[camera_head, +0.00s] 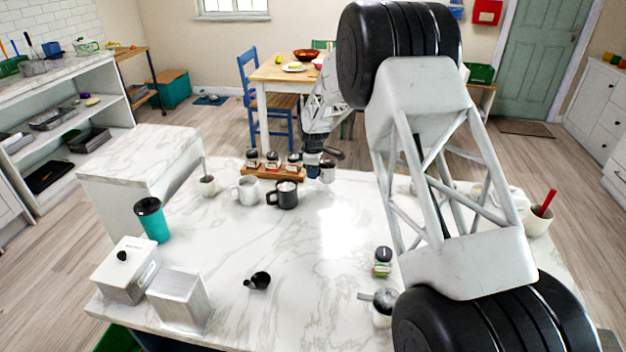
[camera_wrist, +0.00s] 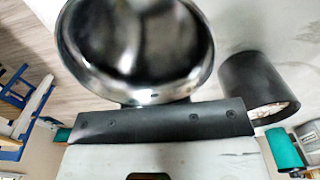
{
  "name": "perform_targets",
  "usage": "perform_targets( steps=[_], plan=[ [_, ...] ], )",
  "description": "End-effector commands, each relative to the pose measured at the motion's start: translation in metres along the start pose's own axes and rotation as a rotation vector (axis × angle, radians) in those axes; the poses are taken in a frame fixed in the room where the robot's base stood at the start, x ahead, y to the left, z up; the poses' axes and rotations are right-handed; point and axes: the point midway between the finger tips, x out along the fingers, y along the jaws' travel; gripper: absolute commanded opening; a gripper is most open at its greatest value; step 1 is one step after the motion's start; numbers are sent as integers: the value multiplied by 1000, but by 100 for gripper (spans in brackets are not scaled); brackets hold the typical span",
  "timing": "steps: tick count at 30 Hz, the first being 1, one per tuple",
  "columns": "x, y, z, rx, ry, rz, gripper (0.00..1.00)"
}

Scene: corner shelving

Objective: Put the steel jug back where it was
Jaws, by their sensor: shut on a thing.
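The steel jug shows large in the wrist view (camera_wrist: 140,50), a shiny round vessel right against the black jaw of my gripper (camera_wrist: 160,122). In the head view my gripper (camera_head: 318,162) is at the far edge of the marble counter, and the small grey jug (camera_head: 327,173) shows at its right side. My gripper is shut on the jug. The jug is just right of a wooden rack (camera_head: 262,174) with jars. Whether its base touches the counter cannot be told. The grip itself is mostly hidden in the head view.
A black mug (camera_head: 286,196) stands close to the jug, with a white mug (camera_head: 245,190) left of it. A teal tumbler (camera_head: 152,222) is further left. A spice jar (camera_head: 382,264) stands near the front. The counter's middle (camera_head: 320,240) is clear.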

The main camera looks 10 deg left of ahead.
Motion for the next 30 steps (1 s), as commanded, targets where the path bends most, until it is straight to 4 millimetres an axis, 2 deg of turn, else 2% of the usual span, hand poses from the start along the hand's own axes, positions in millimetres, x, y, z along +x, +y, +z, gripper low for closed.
perform_targets(
  steps=[9, 24, 25, 29, 30],
  plan=[
    [30, 0, 0, 0, 0, -1, 0],
    [35, 0, 0, 0, 0, 0, 0],
    [35, 0, 0, 0, 0, 0, 20],
    [35, 0, 0, 0, 0, 0, 40],
    [35, 0, 0, 0, 0, 0, 41]
  ],
)
